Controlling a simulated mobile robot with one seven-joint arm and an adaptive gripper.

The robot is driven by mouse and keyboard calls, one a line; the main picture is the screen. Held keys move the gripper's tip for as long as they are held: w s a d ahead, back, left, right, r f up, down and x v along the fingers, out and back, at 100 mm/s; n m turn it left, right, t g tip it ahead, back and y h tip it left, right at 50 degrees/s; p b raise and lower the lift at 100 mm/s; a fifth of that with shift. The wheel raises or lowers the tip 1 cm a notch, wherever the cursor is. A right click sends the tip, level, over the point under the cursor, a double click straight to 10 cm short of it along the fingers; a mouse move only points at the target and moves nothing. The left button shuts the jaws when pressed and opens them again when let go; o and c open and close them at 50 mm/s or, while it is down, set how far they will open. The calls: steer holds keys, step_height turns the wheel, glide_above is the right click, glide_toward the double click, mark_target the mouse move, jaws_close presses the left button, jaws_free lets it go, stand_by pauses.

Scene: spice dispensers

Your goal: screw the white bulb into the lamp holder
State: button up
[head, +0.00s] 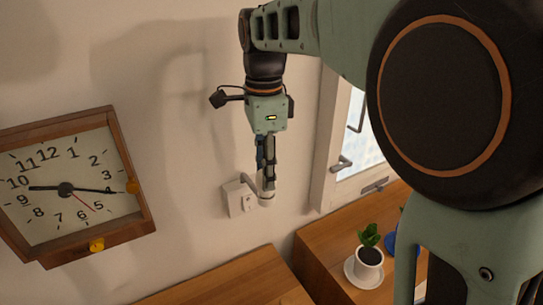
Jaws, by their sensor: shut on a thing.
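My gripper (266,188) points down near the wall, left of the window. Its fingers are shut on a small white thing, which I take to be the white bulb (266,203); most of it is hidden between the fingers. A white wall box (238,199) with socket-like holes is just left of the gripper. A pale curved piece runs from the box toward the fingertips; I cannot tell whether it is the lamp holder or whether it touches the bulb.
A wooden-framed clock (128,228) with orange knobs is at left. Wooden surfaces (235,283) lie below. A potted plant (370,256) stands on a white saucer (350,275), near a partly hidden blue thing (390,244). A window with a handle (341,164) is at right.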

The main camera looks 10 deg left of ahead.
stand_by(0.3)
steer(key=m+p, duration=0.1)
steer(key=m, duration=0.2)
steer(key=m+p, duration=0.1)
steer(key=m, duration=0.3)
steer(key=shift+f+m, duration=0.1)
steer(key=shift+m, duration=1.1)
steer(key=shift+p, duration=0.3)
steer(key=m, duration=0.4)
steer(key=shift+m, duration=0.6)
